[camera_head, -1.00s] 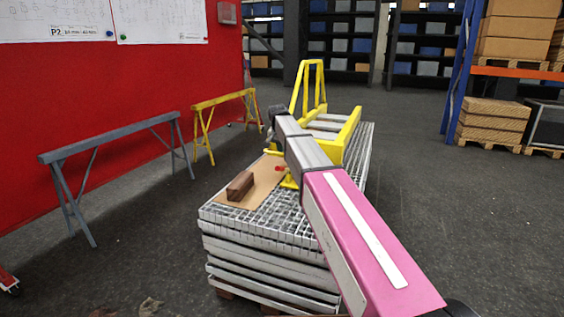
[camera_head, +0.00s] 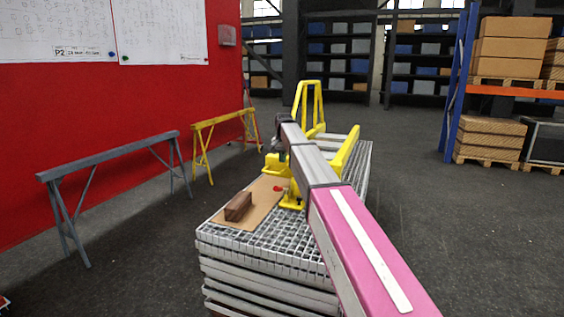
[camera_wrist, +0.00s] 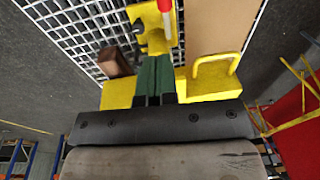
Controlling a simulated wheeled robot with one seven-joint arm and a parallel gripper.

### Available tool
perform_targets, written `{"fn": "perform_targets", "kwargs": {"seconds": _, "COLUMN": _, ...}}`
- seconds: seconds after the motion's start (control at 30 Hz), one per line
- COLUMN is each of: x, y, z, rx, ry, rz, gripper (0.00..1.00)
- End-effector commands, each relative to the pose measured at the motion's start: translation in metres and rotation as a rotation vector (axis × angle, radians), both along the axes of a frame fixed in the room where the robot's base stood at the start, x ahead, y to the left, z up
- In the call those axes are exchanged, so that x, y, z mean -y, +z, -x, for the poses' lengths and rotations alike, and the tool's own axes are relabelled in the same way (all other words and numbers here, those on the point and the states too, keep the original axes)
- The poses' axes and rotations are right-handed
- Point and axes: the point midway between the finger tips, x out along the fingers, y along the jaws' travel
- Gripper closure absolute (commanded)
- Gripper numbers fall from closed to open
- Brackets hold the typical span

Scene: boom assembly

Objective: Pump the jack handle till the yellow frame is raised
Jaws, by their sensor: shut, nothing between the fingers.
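The yellow frame (camera_head: 347,152) lies on top of a grating stack (camera_head: 262,240) in the head view, with an upright yellow hoop (camera_head: 308,102) at its far end. A yellow jack (camera_head: 293,192) with a red part (camera_head: 278,188) sits at the near end, partly behind my arm. In the wrist view, my gripper (camera_wrist: 155,95) has its green fingers shut and empty. They point over a yellow piece with a loop (camera_wrist: 215,82). The jack's red and white handle part (camera_wrist: 166,8) shows at the top edge. Contact between the fingers and yellow parts cannot be told.
A brown block (camera_head: 238,206) lies on a cardboard sheet (camera_head: 262,205) on the grating. A grey trestle (camera_head: 110,155) and a yellow trestle (camera_head: 222,122) stand left by the red wall (camera_head: 120,95). The floor (camera_head: 430,230) to the right is clear.

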Motion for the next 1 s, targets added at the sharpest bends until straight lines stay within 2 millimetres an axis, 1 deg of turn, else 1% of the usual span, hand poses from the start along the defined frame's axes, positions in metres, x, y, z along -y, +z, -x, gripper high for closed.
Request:
{"fn": "perform_targets", "kwargs": {"seconds": 0.03, "x": 0.0, "y": -0.01, "z": -0.001, "rx": -0.001, "ry": 0.0, "rz": 0.001, "gripper": 1.0}}
{"fn": "perform_targets", "kwargs": {"seconds": 0.1, "x": 0.0, "y": -0.024, "z": -0.003, "rx": -0.001, "ry": 0.0, "rz": 0.001, "gripper": 1.0}}
{"fn": "perform_targets", "kwargs": {"seconds": 0.4, "x": -0.002, "y": -0.078, "z": -0.009, "rx": -0.001, "ry": 0.0, "rz": 0.001, "gripper": 1.0}}
{"fn": "perform_targets", "kwargs": {"seconds": 0.5, "x": -0.008, "y": -0.09, "z": -0.002, "rx": -0.001, "ry": 0.0, "rz": 0.0, "gripper": 1.0}}
{"fn": "perform_targets", "kwargs": {"seconds": 0.73, "x": -0.014, "y": -0.106, "z": 0.003, "rx": 0.001, "ry": -0.001, "rz": 0.0, "gripper": 1.0}}
{"fn": "perform_targets", "kwargs": {"seconds": 1.0, "x": -0.015, "y": -0.109, "z": 0.003, "rx": 0.001, "ry": -0.001, "rz": 0.0, "gripper": 1.0}}
